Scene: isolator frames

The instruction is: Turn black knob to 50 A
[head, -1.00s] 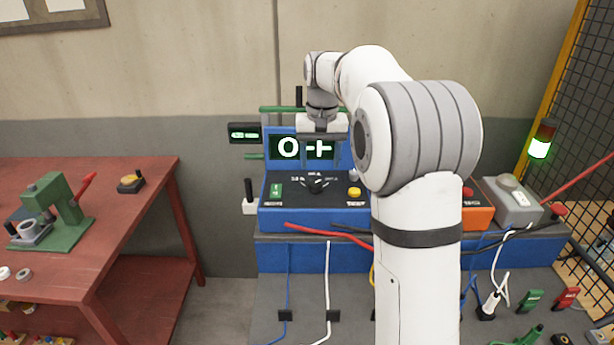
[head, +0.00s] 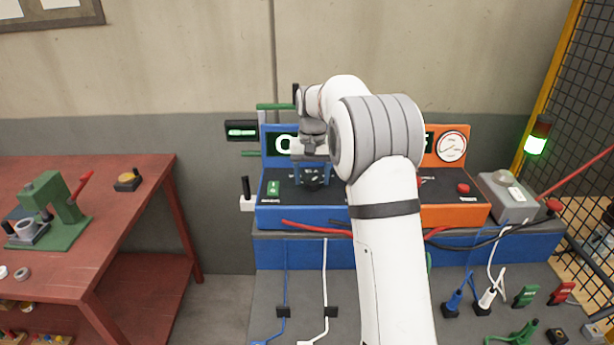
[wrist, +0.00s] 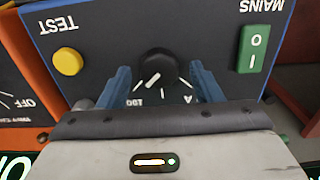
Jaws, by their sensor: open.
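The black knob (wrist: 157,67) is on the dark top panel of the blue tester. In the wrist view, upside down, it has a white pointer line toward the printed scale, whose marks are partly hidden by my gripper. My gripper (wrist: 160,77) is open, with one blue finger on each side of the knob and a gap visible at both sides. In the head view my gripper (head: 313,184) is over the knob (head: 316,182), which is mostly hidden. The 50 A mark cannot be made out.
A yellow TEST button (wrist: 67,60) and a green MAINS switch (wrist: 253,48) flank the knob. An orange tester (head: 455,215) stands to the right in the head view, partly behind my arm. Red cables (head: 312,228) lie along the front. A red workbench (head: 120,200) is at left.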

